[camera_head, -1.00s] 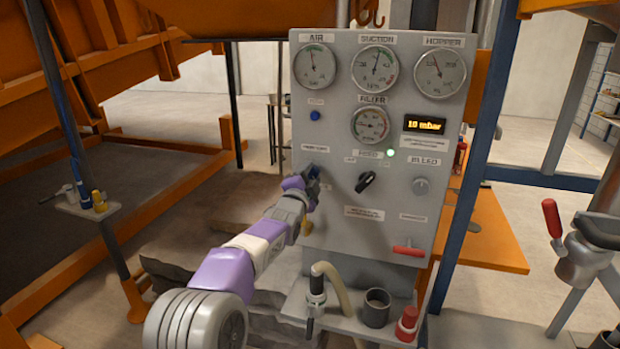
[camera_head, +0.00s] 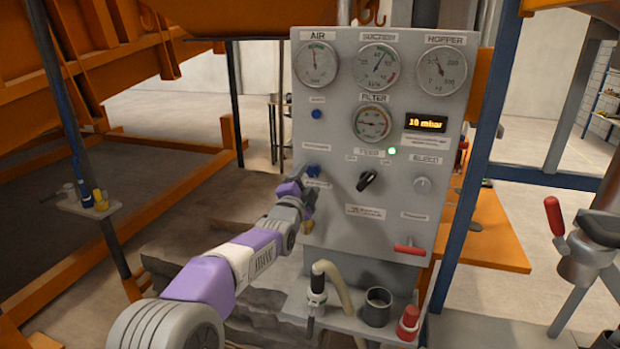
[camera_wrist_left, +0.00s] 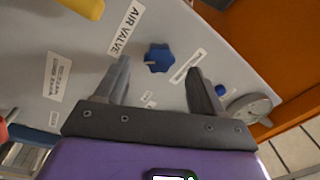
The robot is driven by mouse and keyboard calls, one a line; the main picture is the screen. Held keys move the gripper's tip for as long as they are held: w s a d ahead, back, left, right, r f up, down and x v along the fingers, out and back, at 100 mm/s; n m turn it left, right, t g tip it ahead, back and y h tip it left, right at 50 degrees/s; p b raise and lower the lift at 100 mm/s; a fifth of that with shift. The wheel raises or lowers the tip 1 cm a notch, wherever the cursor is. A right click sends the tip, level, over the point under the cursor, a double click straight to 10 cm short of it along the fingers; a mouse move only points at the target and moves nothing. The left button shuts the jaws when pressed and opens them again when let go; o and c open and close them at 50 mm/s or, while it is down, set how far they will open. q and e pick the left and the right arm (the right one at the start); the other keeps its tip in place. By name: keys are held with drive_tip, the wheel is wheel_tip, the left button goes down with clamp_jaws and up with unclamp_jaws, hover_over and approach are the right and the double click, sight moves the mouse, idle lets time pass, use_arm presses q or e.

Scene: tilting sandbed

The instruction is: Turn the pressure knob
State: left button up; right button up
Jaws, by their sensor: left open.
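The blue lobed pressure knob (camera_head: 313,171) is on the left side of the grey control panel (camera_head: 325,232), below a small blue button. It also shows in the left wrist view (camera_wrist_left: 157,58), between and beyond the two fingers. My left gripper (camera_head: 309,198) is just below and in front of the knob in the head view. In the left wrist view the same gripper (camera_wrist_left: 160,88) is open, with its fingers apart and nothing between them. The fingers look clear of the knob. My right gripper is not in view.
Gauges line the panel's top, including the AIR gauge (camera_head: 317,64). A black selector (camera_head: 367,181), a BLEED knob (camera_head: 422,185) and a red lever (camera_head: 409,249) are to the right. A yellow handle (camera_wrist_left: 85,7) is near the knob. A shelf with a hose (camera_head: 335,285) stands below.

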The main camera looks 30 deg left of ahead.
use_arm(q)
drive_tip(key=shift+v, duration=1.9)
